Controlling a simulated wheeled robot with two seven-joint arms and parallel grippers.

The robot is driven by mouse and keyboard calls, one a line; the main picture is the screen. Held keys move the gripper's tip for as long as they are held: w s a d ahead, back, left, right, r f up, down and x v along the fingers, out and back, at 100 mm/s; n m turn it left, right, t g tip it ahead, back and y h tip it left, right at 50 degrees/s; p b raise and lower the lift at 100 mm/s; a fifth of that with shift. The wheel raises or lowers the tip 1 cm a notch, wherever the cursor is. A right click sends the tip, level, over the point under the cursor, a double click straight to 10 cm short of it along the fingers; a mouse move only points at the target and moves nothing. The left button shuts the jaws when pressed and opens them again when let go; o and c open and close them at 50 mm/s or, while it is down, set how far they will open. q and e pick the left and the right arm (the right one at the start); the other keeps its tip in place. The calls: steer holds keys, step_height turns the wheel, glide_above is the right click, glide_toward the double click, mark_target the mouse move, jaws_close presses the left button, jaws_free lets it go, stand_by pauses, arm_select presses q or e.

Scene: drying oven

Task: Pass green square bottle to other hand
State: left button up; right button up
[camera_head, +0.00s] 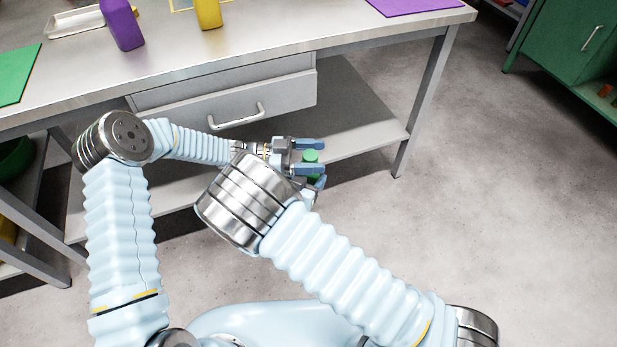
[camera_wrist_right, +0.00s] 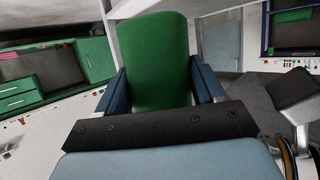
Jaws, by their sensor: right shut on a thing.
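The green bottle (camera_wrist_right: 160,62) stands between the two blue fingers of my right gripper (camera_wrist_right: 160,88), which is shut on it. In the head view only small green parts of the bottle (camera_head: 311,156) show, and my right gripper is mostly hidden behind my right arm. My left gripper (camera_head: 312,157) reaches in from the left, its blue fingers spread apart near the bottle. From the head view I cannot tell whether they touch it. Grey parts of my left gripper (camera_wrist_right: 296,92) show at the right of the right wrist view, beside the bottle.
The metal table (camera_head: 240,62) with a drawer (camera_head: 230,103) and lower shelf (camera_head: 365,115) stands just beyond the grippers. On it are a purple bottle (camera_head: 122,24), a yellow bottle (camera_head: 208,13) and a tray (camera_head: 75,24). Floor at right is clear before a green cabinet (camera_head: 570,45).

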arm_select(q)
steer(key=shift+a, duration=0.15)
